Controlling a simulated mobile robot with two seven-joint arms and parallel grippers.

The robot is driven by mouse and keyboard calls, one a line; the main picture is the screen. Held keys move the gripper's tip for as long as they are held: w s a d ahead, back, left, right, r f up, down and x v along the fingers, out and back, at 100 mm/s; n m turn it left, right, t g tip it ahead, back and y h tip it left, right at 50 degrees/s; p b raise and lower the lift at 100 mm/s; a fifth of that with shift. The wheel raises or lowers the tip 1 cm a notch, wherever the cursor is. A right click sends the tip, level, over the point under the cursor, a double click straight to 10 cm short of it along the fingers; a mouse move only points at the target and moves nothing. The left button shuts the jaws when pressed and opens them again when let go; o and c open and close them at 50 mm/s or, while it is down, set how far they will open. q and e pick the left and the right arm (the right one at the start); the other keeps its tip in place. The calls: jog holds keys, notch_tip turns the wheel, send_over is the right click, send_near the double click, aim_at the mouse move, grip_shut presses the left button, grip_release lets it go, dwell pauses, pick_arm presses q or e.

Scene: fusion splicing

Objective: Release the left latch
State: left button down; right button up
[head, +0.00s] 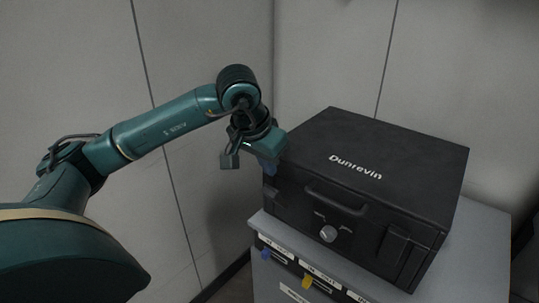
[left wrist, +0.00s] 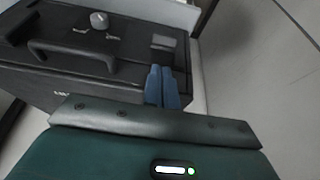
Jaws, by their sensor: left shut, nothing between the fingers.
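The black case (head: 375,152) marked "Dunrevin" sits shut on a grey cabinet. Its left latch (left wrist: 164,42) shows in the left wrist view as a dark block on the case's front, just beyond my fingertips. My left gripper (head: 268,167) is at the case's left front corner. Its blue fingers (left wrist: 161,70) are shut together with nothing between them. I cannot tell whether they touch the latch. The right latch (head: 394,250) lies flat against the front. My right gripper is not in view.
A carry handle (head: 335,201) and a round silver knob (head: 328,233) stick out from the case's front. The grey cabinet (head: 485,240) below has labelled drawers with blue and yellow tabs. Walls stand behind and to the left.

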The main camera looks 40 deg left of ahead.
aim_at(275, 198)
pick_arm(q)
jog(key=x, duration=0.6)
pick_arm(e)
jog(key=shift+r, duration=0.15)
pick_arm(q)
jog(key=shift+s+f+b, duration=0.15)
jog(key=shift+f+b, duration=0.05)
jog(key=shift+b, duration=0.35)
jog(key=shift+s+r+t+b, duration=0.1)
jog(key=shift+s+t+b, duration=0.05)
jog(key=shift+t+b, duration=0.15)
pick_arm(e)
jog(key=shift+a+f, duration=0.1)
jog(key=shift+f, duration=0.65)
